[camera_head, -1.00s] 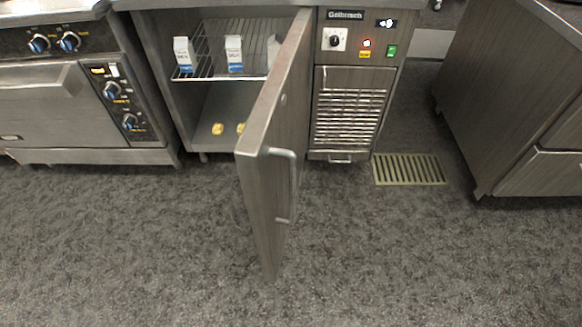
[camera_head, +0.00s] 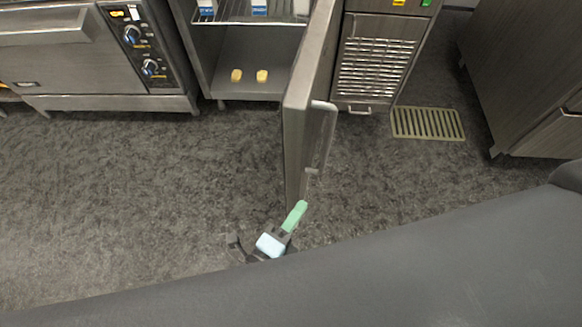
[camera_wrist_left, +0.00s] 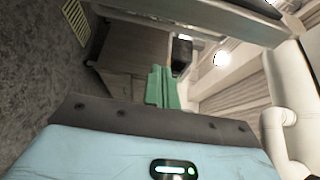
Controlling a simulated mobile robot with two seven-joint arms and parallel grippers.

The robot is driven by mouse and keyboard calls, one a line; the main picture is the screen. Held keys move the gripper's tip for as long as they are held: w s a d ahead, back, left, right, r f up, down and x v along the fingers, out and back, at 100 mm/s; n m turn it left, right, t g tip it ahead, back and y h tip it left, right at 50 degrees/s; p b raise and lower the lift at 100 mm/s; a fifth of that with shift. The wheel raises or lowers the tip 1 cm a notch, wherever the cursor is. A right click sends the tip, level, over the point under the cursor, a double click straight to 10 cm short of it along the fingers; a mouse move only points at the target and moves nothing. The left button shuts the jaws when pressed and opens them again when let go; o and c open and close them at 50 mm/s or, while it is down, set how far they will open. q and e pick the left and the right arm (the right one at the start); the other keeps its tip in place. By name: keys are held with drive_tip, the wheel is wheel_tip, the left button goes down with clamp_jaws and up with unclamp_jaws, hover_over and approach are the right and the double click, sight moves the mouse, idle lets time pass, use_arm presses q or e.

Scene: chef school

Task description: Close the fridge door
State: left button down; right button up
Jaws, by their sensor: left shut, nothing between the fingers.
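The fridge door (camera_head: 294,140) stands wide open in the head view, swung out toward me with its free edge nearest. Its bar handle (camera_head: 331,130) is on the right-hand face. The fridge interior (camera_head: 255,60) is exposed on the left of the door. My left gripper (camera_head: 300,211) has green fingers, shut and empty, just below the lower end of the door's near edge in the picture. I cannot tell whether it touches the door. The shut green fingers also show in the left wrist view (camera_wrist_left: 162,88). My right gripper is not in view.
Cartons (camera_head: 259,7) stand on the fridge's wire shelf, with two yellow items (camera_head: 249,76) below. An oven (camera_head: 75,50) is at left, a vented panel (camera_head: 378,68) right of the door. A floor grate (camera_head: 428,123) and cabinet (camera_head: 520,80) lie right. Left floor is clear.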

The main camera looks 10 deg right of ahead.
use_arm(q)
drive_tip(key=shift+d, duration=0.1)
drive_tip(key=x, duration=1)
drive_tip(key=shift+w+a, duration=0.3)
drive_tip(key=shift+a, duration=0.35)
drive_tip(key=shift+w+a, duration=0.3)
drive_tip(key=shift+a, duration=0.3)
drive_tip(key=shift+w+a, duration=0.25)
drive_tip(key=shift+a, duration=0.4)
